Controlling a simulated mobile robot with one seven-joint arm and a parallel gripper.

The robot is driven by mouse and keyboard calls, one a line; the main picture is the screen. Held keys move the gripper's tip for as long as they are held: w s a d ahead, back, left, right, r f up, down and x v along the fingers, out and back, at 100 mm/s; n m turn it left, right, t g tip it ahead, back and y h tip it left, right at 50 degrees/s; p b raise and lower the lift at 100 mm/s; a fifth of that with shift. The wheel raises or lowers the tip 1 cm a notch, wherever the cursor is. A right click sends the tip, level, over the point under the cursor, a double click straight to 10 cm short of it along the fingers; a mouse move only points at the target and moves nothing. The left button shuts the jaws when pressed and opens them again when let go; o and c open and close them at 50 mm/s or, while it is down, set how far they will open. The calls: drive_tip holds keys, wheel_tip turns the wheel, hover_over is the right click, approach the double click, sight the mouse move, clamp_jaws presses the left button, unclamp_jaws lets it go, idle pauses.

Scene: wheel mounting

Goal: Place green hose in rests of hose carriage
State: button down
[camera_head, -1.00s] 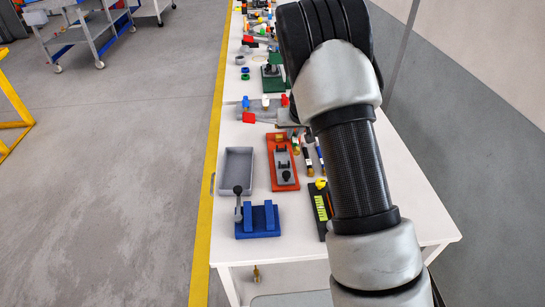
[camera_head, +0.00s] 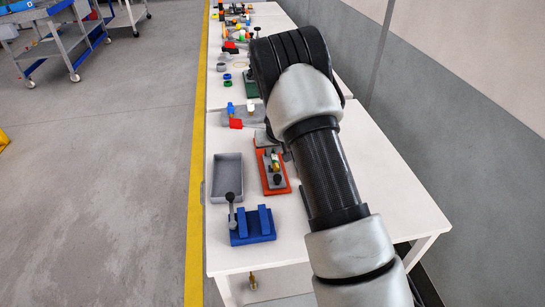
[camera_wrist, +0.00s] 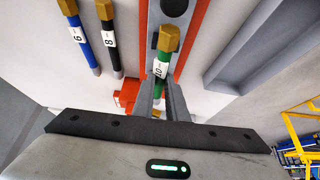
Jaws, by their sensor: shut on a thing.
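My gripper (camera_wrist: 161,88) is shut on the green hose (camera_wrist: 163,59), which has a brass hex end and a white label reading 10. In the head view the hose end (camera_head: 276,166) shows over the hose carriage, a grey part (camera_head: 271,183) on an orange-red base (camera_head: 281,188). In the wrist view the hose lies along the carriage's grey plate (camera_wrist: 153,35), beside the base's red edge (camera_wrist: 195,28). I cannot tell whether the hose touches the rests; my fingers and the hose hide them. In the head view my arm covers most of my gripper.
A blue hose (camera_wrist: 82,40) and a black hose (camera_wrist: 112,48) lie beside the carriage. A grey tray (camera_head: 228,177) and a blue fixture with a lever (camera_head: 252,225) stand close by on the white table (camera_head: 390,190). More parts fill the table's far end.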

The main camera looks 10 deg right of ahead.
drive_tip(key=shift+f, duration=1.3)
drive_tip(key=shift+f+b, duration=0.2)
drive_tip(key=shift+b, duration=0.15)
drive_tip(key=c, duration=1.8)
unclamp_jaws()
drive_tip(key=shift+o, duration=0.2)
